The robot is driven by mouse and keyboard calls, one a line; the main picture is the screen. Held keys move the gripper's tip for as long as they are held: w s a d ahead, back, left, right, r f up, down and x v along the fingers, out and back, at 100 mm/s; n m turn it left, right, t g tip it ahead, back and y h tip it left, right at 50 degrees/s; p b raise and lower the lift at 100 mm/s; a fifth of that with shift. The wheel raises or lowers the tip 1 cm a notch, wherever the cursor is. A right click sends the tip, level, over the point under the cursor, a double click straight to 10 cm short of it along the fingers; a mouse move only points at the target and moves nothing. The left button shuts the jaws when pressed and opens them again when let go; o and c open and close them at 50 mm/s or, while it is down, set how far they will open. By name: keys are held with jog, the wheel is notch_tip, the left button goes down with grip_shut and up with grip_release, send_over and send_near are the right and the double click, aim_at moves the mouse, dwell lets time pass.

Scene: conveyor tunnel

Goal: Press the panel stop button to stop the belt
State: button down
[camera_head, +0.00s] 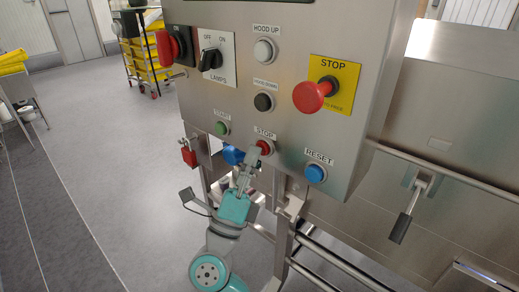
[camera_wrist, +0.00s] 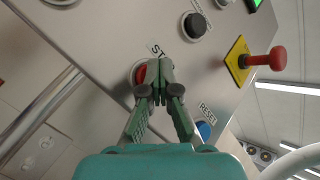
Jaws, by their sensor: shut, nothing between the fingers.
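The panel stop button is a small red round button (camera_head: 267,147) under a STOP label, low on the steel control panel (camera_head: 225,95). It also shows in the wrist view (camera_wrist: 139,75), partly hidden behind my fingers. My gripper (camera_head: 255,153) is shut and empty, with its fingertips right at the button's left side in the head view. In the wrist view my fingertips (camera_wrist: 159,66) overlap the button's right part and the STOP label. I cannot tell whether they touch the button or how far it is pressed in.
Close by are the green START button (camera_head: 222,128), blue RESET button (camera_head: 315,173) and black button (camera_head: 264,102). A large red mushroom stop (camera_head: 313,95) on a yellow plate sticks out at the upper right. A steel rail (camera_head: 440,172) and lever (camera_head: 408,210) lie to the right.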

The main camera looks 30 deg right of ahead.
jog(key=shift+s+a, duration=0.25)
jog(key=shift+a, duration=0.5)
jog(key=a, duration=0.1)
jog(key=s+a, duration=0.1)
jog(key=a, duration=0.2)
jog(key=shift+s+a, duration=0.25)
jog(key=shift+a, duration=0.1)
dwell(0.6)
jog(key=s+d+f+n+t+y, duration=0.1)
jog(key=s+f+n+t+y, duration=0.4)
jog(key=s+f+n+y, duration=0.75)
jog(key=s+d+f+n+t+y, duration=0.1)
jog(key=s+f+n+t+y, duration=0.55)
jog(key=n, duration=1.05)
jog(key=s+f+n+g+y, duration=0.4)
jog(key=s+f+g, duration=0.6)
jog(key=s, duration=0.5)
notch_tip(320, 180, down, 2)
jog(key=shift+s+f+n, duration=0.2)
jog(key=shift+s+n, duration=0.15)
jog(key=shift+n, duration=0.8)
